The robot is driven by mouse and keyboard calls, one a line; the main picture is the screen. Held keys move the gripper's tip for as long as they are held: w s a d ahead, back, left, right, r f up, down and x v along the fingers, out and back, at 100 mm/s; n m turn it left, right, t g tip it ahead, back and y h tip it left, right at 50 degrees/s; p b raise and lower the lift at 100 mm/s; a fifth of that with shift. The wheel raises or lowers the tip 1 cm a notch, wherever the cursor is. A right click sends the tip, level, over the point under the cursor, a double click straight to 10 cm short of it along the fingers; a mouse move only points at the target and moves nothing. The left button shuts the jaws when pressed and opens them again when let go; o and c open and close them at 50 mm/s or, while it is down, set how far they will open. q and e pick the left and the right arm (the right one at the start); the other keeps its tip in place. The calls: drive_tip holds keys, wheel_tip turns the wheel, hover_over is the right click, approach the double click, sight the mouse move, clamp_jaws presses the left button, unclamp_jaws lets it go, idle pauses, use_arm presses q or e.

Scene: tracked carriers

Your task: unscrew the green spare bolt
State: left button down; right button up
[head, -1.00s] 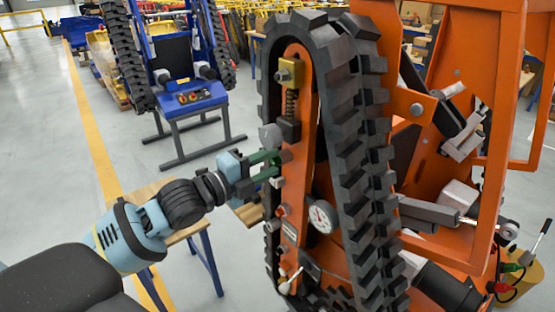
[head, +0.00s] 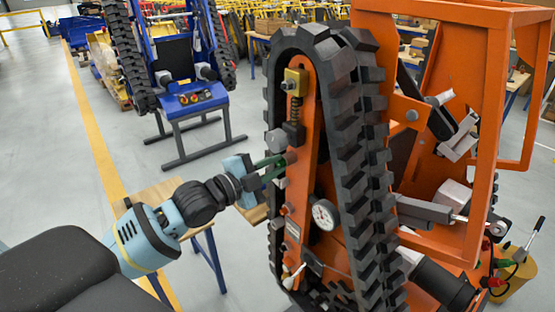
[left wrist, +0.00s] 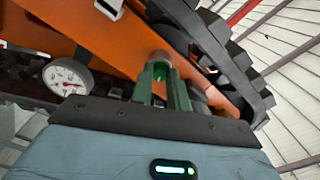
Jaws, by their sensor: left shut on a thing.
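The orange side plate (head: 303,190) of a tracked carrier stands upright inside its black track (head: 352,160). My left gripper (head: 284,162) reaches it from the left and points at a row of bolts on the plate. In the left wrist view the gripper (left wrist: 162,82) has its two green fingers closed around the green spare bolt (left wrist: 160,70), close to the orange plate. The fingers hide much of the bolt, and I cannot tell how far it stands out of the plate. My right gripper is not in view.
A pressure gauge (head: 324,214) sits on the plate below the gripper, with a yellow block (head: 295,82) and spring above. A small wooden-topped table (head: 150,200) stands behind my left arm. A blue carrier (head: 185,90) stands farther back, with open floor between.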

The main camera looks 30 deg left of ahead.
use_arm(q)
drive_tip(key=n+p, duration=0.1)
drive_tip(key=n, duration=0.3)
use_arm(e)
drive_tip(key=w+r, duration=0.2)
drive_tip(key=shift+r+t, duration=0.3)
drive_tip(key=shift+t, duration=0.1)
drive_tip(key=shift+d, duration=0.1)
use_arm(q)
drive_tip(key=n, duration=0.7)
drive_tip(key=shift+n, duration=1.5)
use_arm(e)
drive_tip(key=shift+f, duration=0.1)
